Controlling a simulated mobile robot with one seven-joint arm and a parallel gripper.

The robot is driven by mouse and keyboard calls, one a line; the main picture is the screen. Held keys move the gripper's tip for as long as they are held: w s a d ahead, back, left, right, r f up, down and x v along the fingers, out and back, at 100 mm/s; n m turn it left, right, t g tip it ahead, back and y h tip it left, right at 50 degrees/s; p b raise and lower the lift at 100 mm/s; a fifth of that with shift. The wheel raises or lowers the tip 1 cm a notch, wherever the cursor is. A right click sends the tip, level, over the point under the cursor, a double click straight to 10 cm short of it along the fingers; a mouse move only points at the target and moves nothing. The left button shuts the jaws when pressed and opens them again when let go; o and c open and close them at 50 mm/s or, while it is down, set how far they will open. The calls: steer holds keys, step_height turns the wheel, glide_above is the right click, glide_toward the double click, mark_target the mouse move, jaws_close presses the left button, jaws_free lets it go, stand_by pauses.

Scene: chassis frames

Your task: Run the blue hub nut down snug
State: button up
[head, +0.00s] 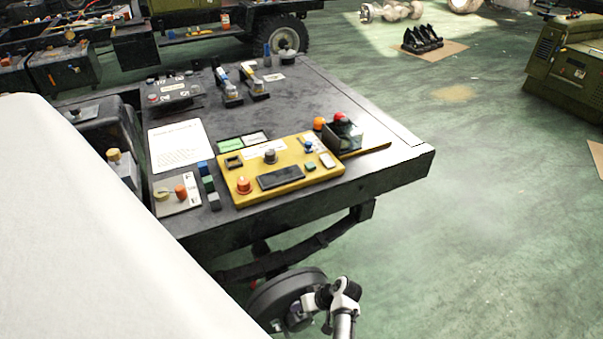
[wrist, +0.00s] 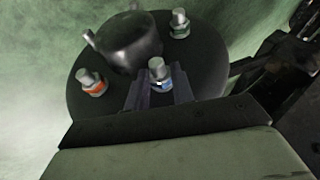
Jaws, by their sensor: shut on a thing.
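In the wrist view the blue hub nut (wrist: 164,85) sits around a pale stud on the dark round hub (wrist: 205,78). My gripper (wrist: 160,92) has one finger on each side of this nut and is shut on it. An orange-marked nut (wrist: 95,87) is on a stud to the left, and a green-marked nut (wrist: 180,33) is on a stud farther back. In the head view the hub (head: 278,292) is below the cart's front edge, with my gripper (head: 306,301) at its face. The nut cannot be made out there. How far down it sits is unclear.
A dark cart table (head: 300,95) stands above the hub, carrying a yellow control panel (head: 300,188) and small parts. Dark suspension bars (head: 290,255) run just behind the hub. A dark boss (wrist: 130,45) rises from the hub's centre. Green floor is open to the right.

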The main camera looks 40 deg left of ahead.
steer(key=o, duration=1)
steer(key=v, duration=1.3)
steer(key=shift+d+r+b, duration=0.25)
steer(key=shift+r+b, duration=0.05)
steer(key=shift+w, duration=0.1)
